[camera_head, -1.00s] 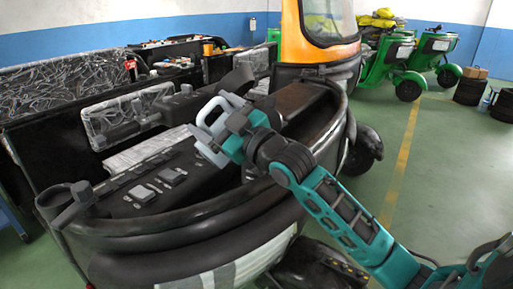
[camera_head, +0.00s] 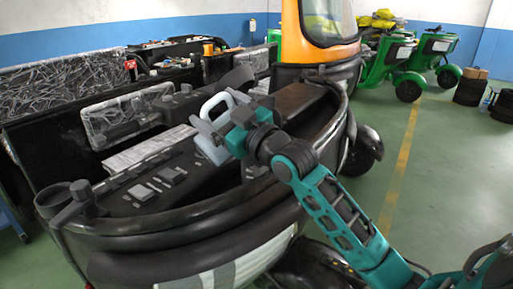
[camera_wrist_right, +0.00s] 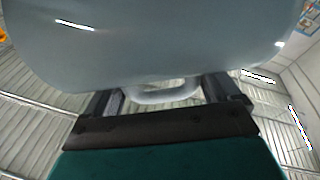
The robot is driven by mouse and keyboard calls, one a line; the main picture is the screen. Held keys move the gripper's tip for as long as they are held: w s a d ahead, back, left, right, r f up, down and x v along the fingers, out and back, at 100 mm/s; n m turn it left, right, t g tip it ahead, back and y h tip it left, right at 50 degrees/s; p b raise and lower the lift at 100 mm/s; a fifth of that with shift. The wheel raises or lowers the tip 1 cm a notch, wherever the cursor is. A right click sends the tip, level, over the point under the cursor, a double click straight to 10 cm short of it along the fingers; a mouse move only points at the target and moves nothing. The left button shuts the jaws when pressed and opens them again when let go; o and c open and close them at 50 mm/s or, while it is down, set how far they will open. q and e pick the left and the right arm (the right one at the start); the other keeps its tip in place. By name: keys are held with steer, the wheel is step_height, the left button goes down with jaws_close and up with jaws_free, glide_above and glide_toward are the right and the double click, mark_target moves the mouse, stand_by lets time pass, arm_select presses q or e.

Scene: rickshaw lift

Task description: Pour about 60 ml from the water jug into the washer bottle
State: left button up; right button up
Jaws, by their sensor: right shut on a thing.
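The water jug (camera_head: 210,150) is a pale whitish vessel held over the black front body of the rickshaw. My right gripper (camera_head: 222,127) reaches it from the right and partly covers it. In the right wrist view the jug's smooth blue-grey wall (camera_wrist_right: 150,45) fills the top. Its looped handle (camera_wrist_right: 165,96) lies between the fingers of my right gripper (camera_wrist_right: 160,100), which is shut on it. The water level inside cannot be seen. I cannot make out the washer bottle with certainty. My left gripper is not in view.
The black rickshaw body (camera_head: 190,222) has a raised curved rim around a panel with buttons (camera_head: 150,185). A black knob-like part (camera_head: 72,200) stands at its left corner. An orange cab (camera_head: 291,40) rises behind. Green floor (camera_head: 450,190) is clear to the right; green vehicles (camera_head: 385,65) stand farther back.

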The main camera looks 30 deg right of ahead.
mark_target(210, 121)
steer(key=shift+a, duration=0.15)
steer(key=shift+m, duration=0.4)
stand_by(0.8)
steer(key=shift+d+h, duration=0.3)
stand_by(0.5)
steer(key=a+n, duration=0.1)
steer(key=n+y, duration=0.1)
steer(key=n, duration=0.1)
steer(key=a+f+n+p, duration=0.1)
steer(key=n, duration=0.1)
steer(key=shift+s+a+g+y, duration=0.2)
steer(key=shift+a+g+y, duration=0.1)
steer(key=shift+a+g, duration=0.1)
steer(key=shift+f, duration=0.1)
steer(key=shift+a+n+p, duration=0.15)
steer(key=shift+n+p, duration=0.3)
steer(key=shift+n, duration=0.25)
steer(key=shift+a+f+n+y, duration=0.2)
steer(key=shift+f+n+y, duration=0.1)
steer(key=shift+f+n, duration=0.15)
